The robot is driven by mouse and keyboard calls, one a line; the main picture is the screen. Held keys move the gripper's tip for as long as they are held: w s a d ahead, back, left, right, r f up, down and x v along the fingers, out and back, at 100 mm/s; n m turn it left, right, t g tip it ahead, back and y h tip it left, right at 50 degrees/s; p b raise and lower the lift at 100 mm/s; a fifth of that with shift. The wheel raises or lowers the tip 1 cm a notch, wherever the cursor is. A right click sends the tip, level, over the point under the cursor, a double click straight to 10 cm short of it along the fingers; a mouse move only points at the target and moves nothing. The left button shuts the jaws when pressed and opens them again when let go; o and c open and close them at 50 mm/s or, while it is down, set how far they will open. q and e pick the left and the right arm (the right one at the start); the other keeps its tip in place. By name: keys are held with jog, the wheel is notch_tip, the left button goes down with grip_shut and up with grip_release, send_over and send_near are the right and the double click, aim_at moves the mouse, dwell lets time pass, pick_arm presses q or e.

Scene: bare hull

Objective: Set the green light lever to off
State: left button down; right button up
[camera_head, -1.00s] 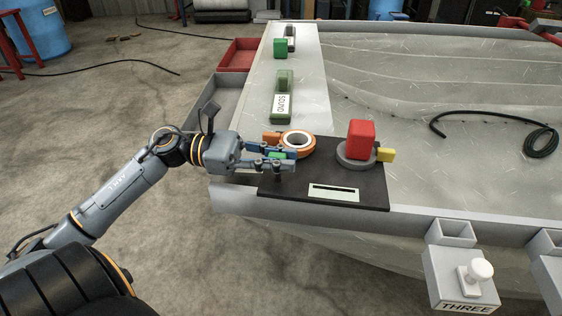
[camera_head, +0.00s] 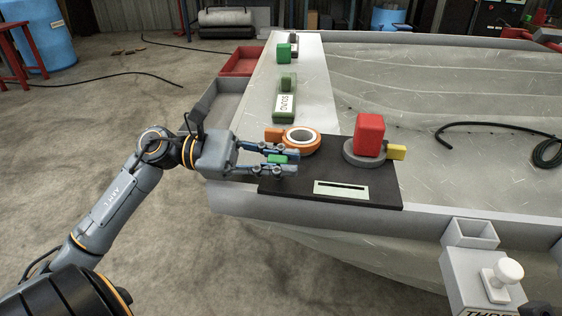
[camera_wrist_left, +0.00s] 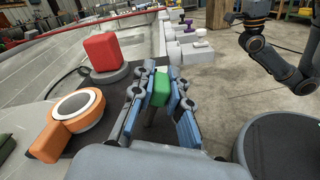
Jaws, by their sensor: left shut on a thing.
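My left gripper (camera_head: 280,160) is shut on a small green block (camera_head: 277,159) at the left edge of a dark board (camera_head: 300,187). In the left wrist view the green block (camera_wrist_left: 161,87) sits between the two fingers (camera_wrist_left: 160,95). It appears to be the knob of the green lever; its lower part and mount are mostly hidden by the fingers. I cannot tell its setting. No readable light label shows. My right gripper is not in view.
An orange ring with a tab (camera_head: 300,141) lies just behind the gripper. A red block (camera_head: 368,136) stands on a grey disc with a yellow tab (camera_head: 397,152). A green switch marked SOUND (camera_head: 284,117) and another green block (camera_head: 284,53) are farther back on the ledge.

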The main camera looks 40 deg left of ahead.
pick_arm(q)
jog(key=c, duration=1.3)
grip_release()
jog(key=v, duration=1.2)
jog(key=shift+s, duration=0.1)
